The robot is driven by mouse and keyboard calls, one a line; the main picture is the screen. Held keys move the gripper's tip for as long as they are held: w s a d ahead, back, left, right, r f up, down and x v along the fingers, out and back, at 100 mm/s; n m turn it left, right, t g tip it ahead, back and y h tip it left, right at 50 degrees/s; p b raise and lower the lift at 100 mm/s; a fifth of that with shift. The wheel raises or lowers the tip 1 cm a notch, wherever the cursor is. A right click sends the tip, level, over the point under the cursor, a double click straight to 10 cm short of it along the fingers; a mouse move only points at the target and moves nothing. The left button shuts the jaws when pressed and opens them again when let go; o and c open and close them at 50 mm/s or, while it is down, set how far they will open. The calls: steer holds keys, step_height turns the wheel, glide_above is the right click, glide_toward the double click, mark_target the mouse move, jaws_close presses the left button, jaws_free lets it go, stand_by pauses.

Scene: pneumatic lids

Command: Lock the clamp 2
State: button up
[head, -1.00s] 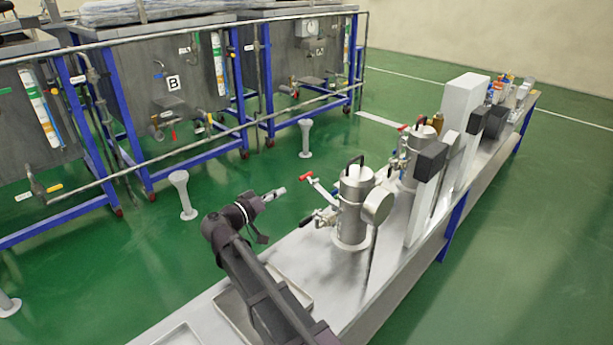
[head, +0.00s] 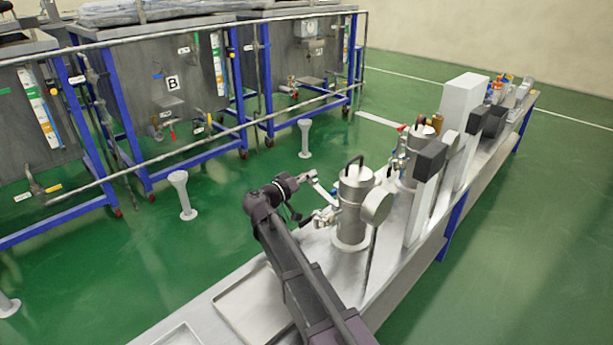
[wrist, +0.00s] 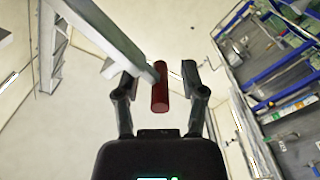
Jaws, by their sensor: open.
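A clamp lever (head: 324,193) sticks up on the left side of the near metal canister (head: 352,215); no number on it is readable. In the wrist view its flat metal bar (wrist: 105,42) ends in a red handle (wrist: 160,92). My gripper (wrist: 160,80) is open, with the red handle between its two fingers. A gap shows between the handle and the right finger; contact on the left side is unclear. In the head view my gripper (head: 306,178) is at the lever's upper end and hides the red tip.
A second canister (head: 408,175) with a red-handled clamp stands farther along the bench (head: 400,282). A round gauge-like disc (head: 377,206) and a post with a dark box (head: 430,160) stand right of the near canister. A shallow tray (head: 228,305) lies nearer.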

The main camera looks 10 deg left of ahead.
steer(key=shift+w+d, duration=0.15)
steer(key=shift+w, duration=0.1)
steer(key=shift+c, duration=0.2)
jaws_close()
